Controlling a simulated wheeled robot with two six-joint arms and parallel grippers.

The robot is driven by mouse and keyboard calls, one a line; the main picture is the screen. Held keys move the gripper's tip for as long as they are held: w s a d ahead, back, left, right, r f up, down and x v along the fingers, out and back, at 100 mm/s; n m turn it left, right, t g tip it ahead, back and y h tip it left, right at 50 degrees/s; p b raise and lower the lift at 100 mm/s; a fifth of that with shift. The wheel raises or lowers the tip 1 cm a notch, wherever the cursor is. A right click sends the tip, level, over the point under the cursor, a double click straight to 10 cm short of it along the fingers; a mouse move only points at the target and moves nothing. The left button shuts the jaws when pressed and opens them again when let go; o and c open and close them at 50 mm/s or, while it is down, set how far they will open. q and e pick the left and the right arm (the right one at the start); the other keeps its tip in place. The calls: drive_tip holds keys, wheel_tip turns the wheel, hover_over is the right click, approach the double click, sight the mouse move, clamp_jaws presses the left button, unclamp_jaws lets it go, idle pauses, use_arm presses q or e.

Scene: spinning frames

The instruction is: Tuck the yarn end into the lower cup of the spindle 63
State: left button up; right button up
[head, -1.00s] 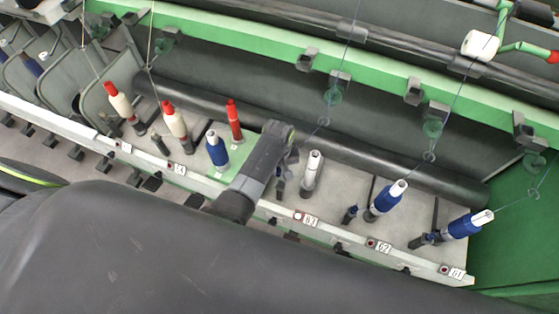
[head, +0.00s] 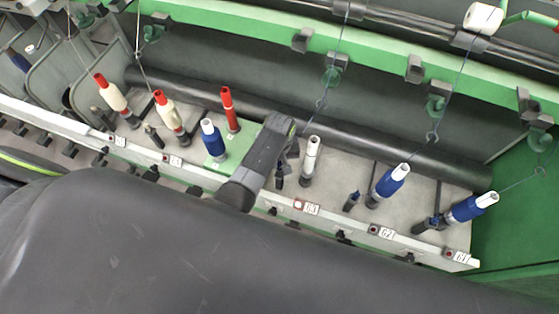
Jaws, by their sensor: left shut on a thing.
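Spindle 63 (head: 310,160) stands behind its "63" label (head: 306,207) on the pale spindle rail. It carries a bare, grey-white tube with no blue yarn visible on it. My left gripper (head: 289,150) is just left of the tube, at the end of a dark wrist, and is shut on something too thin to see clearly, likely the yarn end. A thin yarn (head: 324,96) hangs from above towards the gripper. The lower cup of spindle 63 cannot be made out. My right gripper is not in view.
Spindles with blue yarn (head: 390,183) stand to the right at labels 62 and 61. A blue bobbin (head: 213,140) and a red tube (head: 230,109) stand on a green patch to the left. My dark arm covers the foreground.

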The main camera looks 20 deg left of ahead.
sight(279, 168)
use_arm(q)
drive_tip(key=shift+f+b, duration=0.75)
drive_tip(key=shift+f, duration=0.15)
drive_tip(key=shift+f+b, duration=0.7)
drive_tip(key=shift+f, duration=0.45)
drive_tip(key=o, duration=0.8)
drive_tip(key=shift+c, duration=0.2)
drive_tip(key=shift+r, duration=0.15)
wheel_tip(279, 168, up, 6)
drive_tip(key=p, duration=0.7)
drive_tip(key=shift+r, duration=0.1)
wheel_tip(279, 168, up, 11)
